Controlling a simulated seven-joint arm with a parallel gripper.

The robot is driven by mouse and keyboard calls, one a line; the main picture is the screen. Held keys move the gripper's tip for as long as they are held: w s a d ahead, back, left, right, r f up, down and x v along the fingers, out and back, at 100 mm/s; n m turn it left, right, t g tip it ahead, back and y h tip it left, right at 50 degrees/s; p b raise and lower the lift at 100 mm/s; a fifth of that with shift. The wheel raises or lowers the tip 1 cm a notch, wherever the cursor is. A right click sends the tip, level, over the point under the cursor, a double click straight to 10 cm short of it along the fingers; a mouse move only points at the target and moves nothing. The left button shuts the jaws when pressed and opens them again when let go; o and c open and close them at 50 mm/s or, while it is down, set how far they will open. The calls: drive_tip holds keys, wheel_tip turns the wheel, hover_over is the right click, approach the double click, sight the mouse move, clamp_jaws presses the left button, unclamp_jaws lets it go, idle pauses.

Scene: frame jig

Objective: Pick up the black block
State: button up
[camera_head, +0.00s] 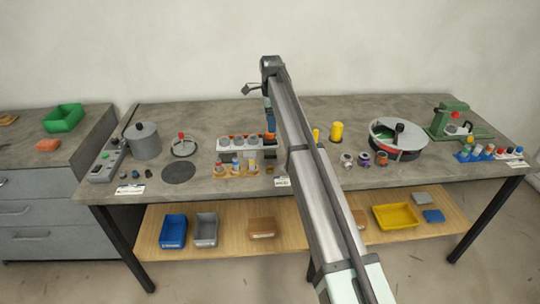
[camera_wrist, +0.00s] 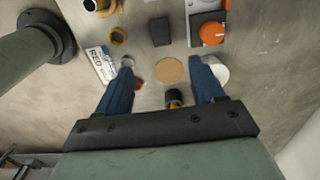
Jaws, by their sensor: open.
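A black block (camera_wrist: 160,31), a small dark square, lies on the grey bench top in the wrist view, above and beyond my fingertips. My gripper (camera_wrist: 161,65) has its two blue fingers spread wide, with nothing held between them. A round tan disc (camera_wrist: 168,70) shows in the gap between the fingers. The block is apart from both fingers. In the head view my gripper (camera_head: 270,122) is over the middle of the bench beside the rack, partly hidden by my arm. I cannot pick out the block for sure there.
An orange-knobbed part (camera_wrist: 211,33) stands right of the block, and a yellow ring (camera_wrist: 118,36) lies to its left. A dark cylinder (camera_wrist: 173,97) shows near the gripper's base. A white label (camera_wrist: 99,64) lies by the left finger. The rack (camera_head: 238,143) holds several capped pieces.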

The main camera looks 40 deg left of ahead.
hover_over(270, 152)
drive_tip(key=f, duration=0.8)
drive_tip(key=shift+d+f, duration=0.2)
drive_tip(key=shift+f, duration=0.05)
drive_tip(key=shift+s+a+f, duration=0.1)
drive_tip(key=shift+f, duration=1.25)
drive_tip(key=shift+a+f, duration=0.1)
drive_tip(key=shift+f, duration=1.2)
drive_tip(key=shift+c, duration=0.3)
drive_tip(key=c, duration=1.2)
clamp_jaws()
wheel_tip(270, 152, up, 12)
drive_tip(key=shift+f, duration=0.2)
